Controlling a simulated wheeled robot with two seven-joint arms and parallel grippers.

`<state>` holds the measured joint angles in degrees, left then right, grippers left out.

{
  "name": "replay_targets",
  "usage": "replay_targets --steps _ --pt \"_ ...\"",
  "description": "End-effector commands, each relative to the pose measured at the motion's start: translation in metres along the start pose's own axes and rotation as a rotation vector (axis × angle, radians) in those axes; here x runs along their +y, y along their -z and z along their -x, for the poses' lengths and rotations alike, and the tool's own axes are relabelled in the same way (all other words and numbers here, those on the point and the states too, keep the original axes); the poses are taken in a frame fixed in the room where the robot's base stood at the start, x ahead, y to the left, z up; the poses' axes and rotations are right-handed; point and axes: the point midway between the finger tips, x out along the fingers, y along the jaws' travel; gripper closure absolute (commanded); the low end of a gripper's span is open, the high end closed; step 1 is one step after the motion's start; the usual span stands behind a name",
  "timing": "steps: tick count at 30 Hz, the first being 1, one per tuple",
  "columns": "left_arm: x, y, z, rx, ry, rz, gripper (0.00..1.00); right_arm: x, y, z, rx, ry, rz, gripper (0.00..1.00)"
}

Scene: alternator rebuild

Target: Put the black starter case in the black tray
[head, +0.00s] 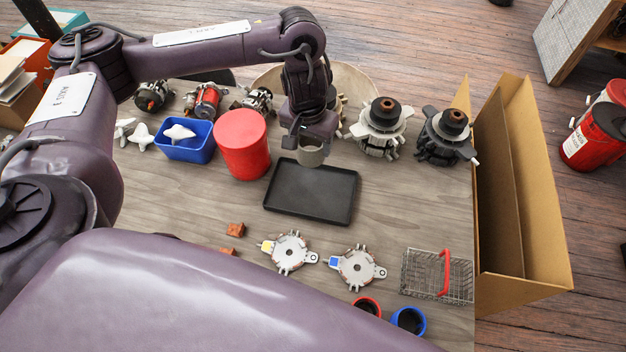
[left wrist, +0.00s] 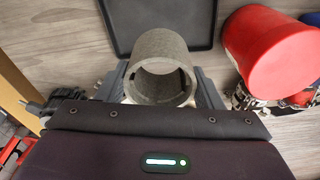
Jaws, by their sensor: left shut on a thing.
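My left gripper (head: 308,143) is shut on a hollow cylindrical case (head: 311,155), which looks grey rather than black. In the left wrist view the case (left wrist: 158,46) sits between the two fingers, with its open end facing the camera. The black tray (head: 301,213) is a shallow empty rectangle in the middle of the table. In the head view the case overlaps the tray's far edge and appears above it; the exact height cannot be told. The tray (left wrist: 116,42) also shows in the left wrist view, partly hidden behind the case. My right gripper is not in view.
A red cylinder (head: 242,150) stands left of the tray, beside a blue bin (head: 187,148). Two alternator-like units (head: 381,125) (head: 446,132) stand at the back right. A wire basket (head: 430,275) and cardboard box (head: 535,180) are at the right.

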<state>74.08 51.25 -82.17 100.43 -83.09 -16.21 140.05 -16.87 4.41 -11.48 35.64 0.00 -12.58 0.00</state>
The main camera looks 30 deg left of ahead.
Motion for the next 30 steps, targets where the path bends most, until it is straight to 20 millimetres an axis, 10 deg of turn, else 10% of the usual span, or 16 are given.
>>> replay_targets --steps 5,21,30 --pt "-0.003 0.014 0.008 -0.001 -0.009 0.009 0.86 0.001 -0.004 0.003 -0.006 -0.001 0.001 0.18" --pt "-0.001 -0.002 -0.12 -0.002 -0.01 0.01 0.86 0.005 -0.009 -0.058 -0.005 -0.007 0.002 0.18" --pt "-0.002 -0.004 -0.145 0.003 -0.009 0.008 0.86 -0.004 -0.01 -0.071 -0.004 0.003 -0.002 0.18"
